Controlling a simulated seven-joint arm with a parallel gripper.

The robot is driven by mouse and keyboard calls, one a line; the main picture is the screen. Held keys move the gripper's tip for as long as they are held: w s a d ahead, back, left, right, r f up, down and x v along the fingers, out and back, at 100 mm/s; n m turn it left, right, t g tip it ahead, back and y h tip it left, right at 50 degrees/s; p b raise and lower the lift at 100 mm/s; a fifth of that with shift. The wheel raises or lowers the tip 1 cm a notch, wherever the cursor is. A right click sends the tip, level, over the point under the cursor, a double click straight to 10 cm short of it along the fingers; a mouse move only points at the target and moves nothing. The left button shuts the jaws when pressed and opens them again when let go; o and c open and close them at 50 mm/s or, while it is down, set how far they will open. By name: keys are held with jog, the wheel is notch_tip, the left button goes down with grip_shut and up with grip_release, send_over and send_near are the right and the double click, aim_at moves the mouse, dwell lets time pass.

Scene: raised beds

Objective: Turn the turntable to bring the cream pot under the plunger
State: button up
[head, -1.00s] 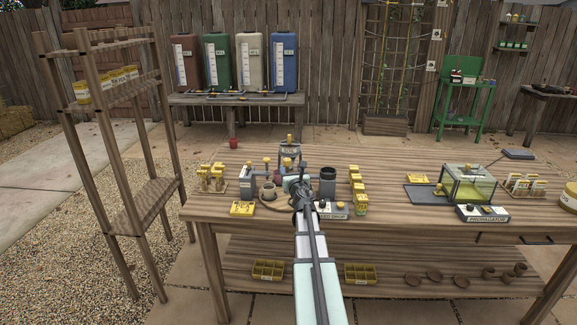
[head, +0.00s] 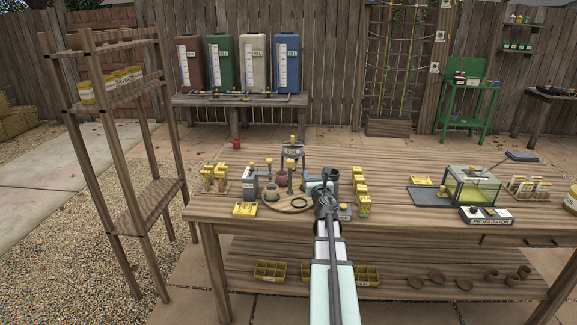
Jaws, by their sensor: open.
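The round wooden turntable (head: 286,206) lies on the bench, left of my gripper. A mauve pot (head: 271,192) is on its left side and a reddish pot (head: 281,178) is toward its back. A dark ring lies flat on its front right. I cannot make out the cream pot; my gripper and arm cover the right side of the turntable. A grey stand with a yellow knob (head: 292,152) is behind the turntable, and a grey unit (head: 250,186) is to its left; I cannot tell which holds the plunger. My gripper (head: 325,198) is open at the turntable's right edge; its fingertips are hard to see.
A dark cylinder (head: 331,174) stands just behind my gripper. Yellow packets (head: 361,193) stand to its right and a yellow tray (head: 245,209) lies at the front left.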

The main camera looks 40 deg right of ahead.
jog(key=s+d, duration=0.3)
jog(key=d, duration=0.5)
jog(key=n+t+y, duration=0.3)
jog(key=n+y, duration=0.4)
jog(key=y, duration=0.3)
send_over(290, 177)
jog(key=w, duration=0.3)
jog(key=shift+s+d+f, duration=0.2)
jog(key=shift+d+f, duration=0.1)
jog(key=shift+c, duration=0.3)
jog(key=c, duration=0.9)
